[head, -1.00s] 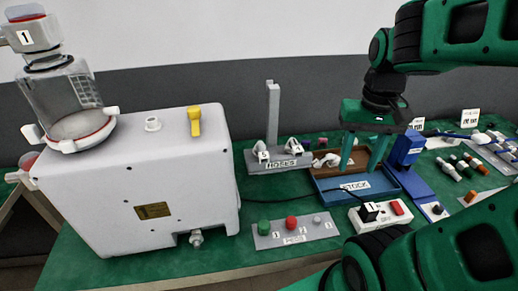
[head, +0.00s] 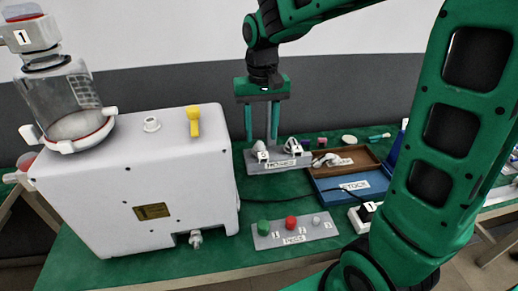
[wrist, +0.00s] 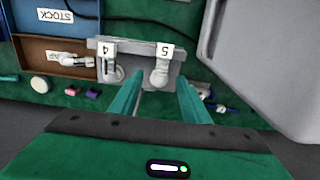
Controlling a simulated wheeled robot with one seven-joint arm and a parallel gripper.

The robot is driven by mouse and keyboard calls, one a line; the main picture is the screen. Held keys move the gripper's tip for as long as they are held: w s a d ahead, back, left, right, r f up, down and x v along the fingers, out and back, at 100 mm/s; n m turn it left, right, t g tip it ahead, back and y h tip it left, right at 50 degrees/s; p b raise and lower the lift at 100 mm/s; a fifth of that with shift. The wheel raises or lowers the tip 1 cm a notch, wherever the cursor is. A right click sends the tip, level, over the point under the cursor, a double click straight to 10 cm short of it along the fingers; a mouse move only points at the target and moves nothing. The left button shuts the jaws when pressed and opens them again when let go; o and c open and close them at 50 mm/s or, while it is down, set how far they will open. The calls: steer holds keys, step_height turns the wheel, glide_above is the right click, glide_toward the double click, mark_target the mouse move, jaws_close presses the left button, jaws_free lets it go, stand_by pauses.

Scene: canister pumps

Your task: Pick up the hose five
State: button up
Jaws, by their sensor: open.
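The hose five (wrist: 160,74) is a white coiled piece with a tag reading 5, on the grey hose rack (wrist: 136,45). In the head view the hose five (head: 259,152) sits at the left of the rack (head: 284,163) marked HOSES. A similar piece, hose four (wrist: 110,67), sits beside it. My gripper (head: 262,138) is open and empty, pointing down above the rack's left part. In the wrist view my gripper (wrist: 160,92) has its two fingers apart, with the hose five showing between and beyond their tips. I see no contact.
A big white pump housing (head: 140,185) stands left of the rack. A blue STOCK tray (head: 345,187) and a brown tray (head: 365,157) lie to its right. A grey PEGS plate (head: 294,235) is in front. The rack's grey post rises behind the gripper fingers.

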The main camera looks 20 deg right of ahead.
mark_target(260, 143)
steer(key=shift+w+a+f, duration=0.1)
steer(key=shift+f, duration=2.7)
jaws_close()
